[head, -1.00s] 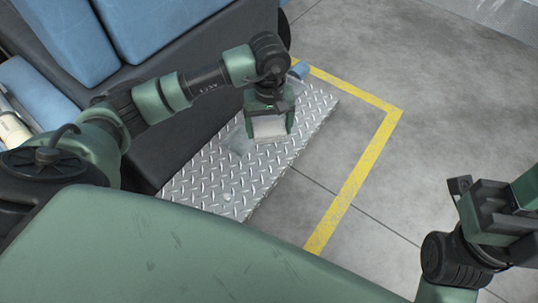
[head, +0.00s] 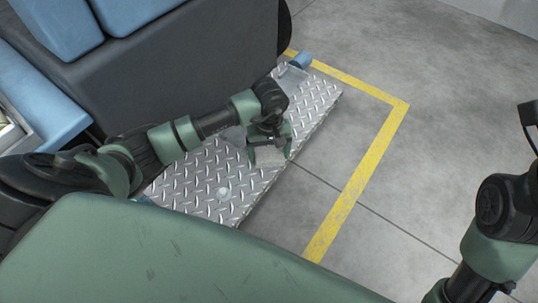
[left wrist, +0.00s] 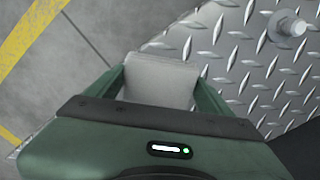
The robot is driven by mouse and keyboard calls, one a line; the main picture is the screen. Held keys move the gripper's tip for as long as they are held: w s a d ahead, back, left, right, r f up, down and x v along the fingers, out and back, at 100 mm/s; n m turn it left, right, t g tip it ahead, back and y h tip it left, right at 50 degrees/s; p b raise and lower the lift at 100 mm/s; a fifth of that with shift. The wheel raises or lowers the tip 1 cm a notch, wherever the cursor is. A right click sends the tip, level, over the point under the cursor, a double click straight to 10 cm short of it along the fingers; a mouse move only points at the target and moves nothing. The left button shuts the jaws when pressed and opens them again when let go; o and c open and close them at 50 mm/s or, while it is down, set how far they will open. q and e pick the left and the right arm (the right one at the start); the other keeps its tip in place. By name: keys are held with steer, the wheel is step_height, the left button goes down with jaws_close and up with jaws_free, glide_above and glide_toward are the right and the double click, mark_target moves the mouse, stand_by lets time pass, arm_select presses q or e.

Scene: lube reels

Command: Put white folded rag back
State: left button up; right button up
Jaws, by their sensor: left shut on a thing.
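My left gripper (head: 270,160) is shut on the white folded rag (head: 268,156), which looks pale grey-white. In the left wrist view the rag (left wrist: 160,80) sits between the two green fingers, its lower part hidden by the gripper body. The gripper is over the front right edge of the silver tread plate (head: 190,180). Whether the rag touches the plate I cannot tell. My right arm is at the right edge of the head view; its gripper is mostly cut off there.
A bolt-like metal piece (left wrist: 290,25) stands on the plate, beside the rag in the left wrist view. A blue object (head: 300,60) is by the plate's far end. A dark cabinet side (head: 180,70) rises behind the plate. Yellow floor tape (head: 360,180) and clear concrete lie to the right.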

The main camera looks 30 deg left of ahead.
arm_select(q)
steer(key=shift+r, duration=0.1)
steer(key=shift+f, duration=0.2)
steer(key=o, duration=1.1)
steer(key=shift+r, duration=0.1)
